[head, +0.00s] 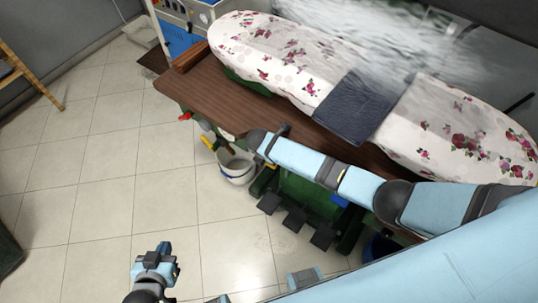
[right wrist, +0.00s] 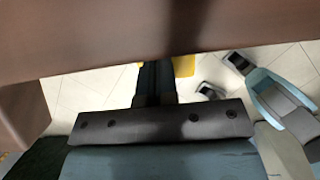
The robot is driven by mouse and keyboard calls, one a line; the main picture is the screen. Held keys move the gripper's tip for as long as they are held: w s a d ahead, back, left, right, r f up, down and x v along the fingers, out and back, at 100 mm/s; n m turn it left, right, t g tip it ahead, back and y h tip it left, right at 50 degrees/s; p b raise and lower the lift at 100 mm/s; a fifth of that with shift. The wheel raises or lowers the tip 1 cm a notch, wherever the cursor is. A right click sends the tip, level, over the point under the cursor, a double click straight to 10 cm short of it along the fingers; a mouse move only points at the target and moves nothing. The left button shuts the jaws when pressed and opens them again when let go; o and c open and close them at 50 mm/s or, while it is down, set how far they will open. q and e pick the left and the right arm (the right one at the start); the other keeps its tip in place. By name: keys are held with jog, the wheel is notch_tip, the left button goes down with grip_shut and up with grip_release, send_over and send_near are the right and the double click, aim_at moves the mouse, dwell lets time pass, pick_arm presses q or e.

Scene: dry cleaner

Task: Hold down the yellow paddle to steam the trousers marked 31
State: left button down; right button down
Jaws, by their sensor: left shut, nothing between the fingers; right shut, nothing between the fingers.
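The dark folded trousers (head: 357,106) lie across the floral padded board in the head view. No number can be read on them. White steam (head: 370,45) clouds above the board behind them. The yellow paddle (head: 209,142) shows below the table's front edge. Yellow also shows behind my right gripper (right wrist: 155,72) in the right wrist view (right wrist: 183,66). The right fingers are together and overlap the yellow there; contact cannot be judged. My right arm reaches from the right along the table front. My left gripper (head: 166,254) is shut and empty over the floor, away from the board.
The brown table (head: 203,93) bears the floral board (head: 455,130). A white bucket (head: 237,168) and dark foot pedals (head: 296,218) stand below.

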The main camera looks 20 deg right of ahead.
jog(key=shift+s, duration=0.1)
jog(key=shift+r+p, duration=0.8)
jog(key=shift+p, duration=0.2)
jog(key=shift+r+p, duration=0.4)
jog(key=shift+p, duration=0.1)
jog(key=p+v, duration=0.3)
jog(key=p, duration=0.1)
jog(key=shift+d+r, duration=0.2)
jog(key=shift+r, duration=0.15)
jog(key=w+d+r+v, duration=0.1)
jog(key=w+d+v, duration=0.1)
jog(key=v, duration=1.7)
jog(key=shift+b, duration=0.45)
jog(key=shift+r, duration=0.1)
